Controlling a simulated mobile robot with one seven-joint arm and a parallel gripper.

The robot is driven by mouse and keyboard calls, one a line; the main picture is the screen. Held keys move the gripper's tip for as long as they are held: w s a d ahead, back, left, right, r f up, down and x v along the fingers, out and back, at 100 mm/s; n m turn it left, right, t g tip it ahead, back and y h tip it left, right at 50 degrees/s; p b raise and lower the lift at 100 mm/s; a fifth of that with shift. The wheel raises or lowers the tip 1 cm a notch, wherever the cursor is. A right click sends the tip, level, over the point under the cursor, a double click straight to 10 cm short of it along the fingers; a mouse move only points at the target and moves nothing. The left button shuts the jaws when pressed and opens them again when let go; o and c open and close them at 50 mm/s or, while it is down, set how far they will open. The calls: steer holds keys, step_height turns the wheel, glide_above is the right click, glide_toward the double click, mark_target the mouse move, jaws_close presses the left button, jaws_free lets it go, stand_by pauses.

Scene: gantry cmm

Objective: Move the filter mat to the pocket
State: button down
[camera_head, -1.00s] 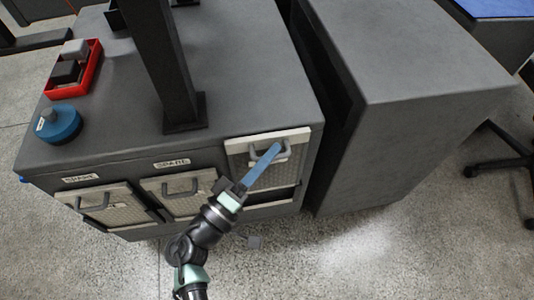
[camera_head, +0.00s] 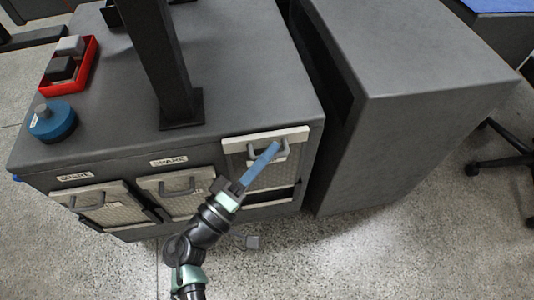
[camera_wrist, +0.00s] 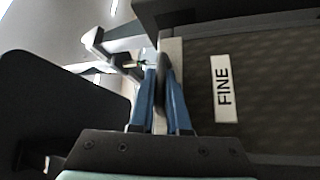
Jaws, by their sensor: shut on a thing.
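The filter mat (camera_head: 237,147) is a pale-framed panel with a mesh face and a grey bar handle (camera_head: 284,151). It stands upright at the right end of the dark cabinet's front. In the wrist view the mat (camera_wrist: 270,95) fills the right side, with a white "FINE" label (camera_wrist: 222,88). My gripper (camera_head: 271,153) has long blue fingers and is shut on the mat's handle. In the wrist view the fingers (camera_wrist: 160,90) close around the dark handle beside the pale frame edge. A dark opening shows below the mat. I cannot tell how far the mat sits inside the cabinet.
Two similar handled panels, one at far left (camera_head: 104,212) and one in the middle (camera_head: 180,202), sit under "SPARE" labels. A black column (camera_head: 160,60), red tray (camera_head: 88,68) and blue disc (camera_head: 52,122) stand on the cabinet top. A grey block (camera_head: 430,110) stands close on the right.

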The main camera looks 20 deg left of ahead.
mark_target(282, 159)
steer(key=shift+f+b, duration=0.6)
steer(key=shift+f, duration=0.05)
stand_by(0.3)
steer(key=shift+f+b, duration=0.9)
steer(key=shift+b, duration=0.25)
steer(key=shift+f+b, duration=1.4)
steer(key=shift+b, duration=0.15)
steer(key=shift+f+b, duration=1.3)
steer(key=shift+b, duration=0.15)
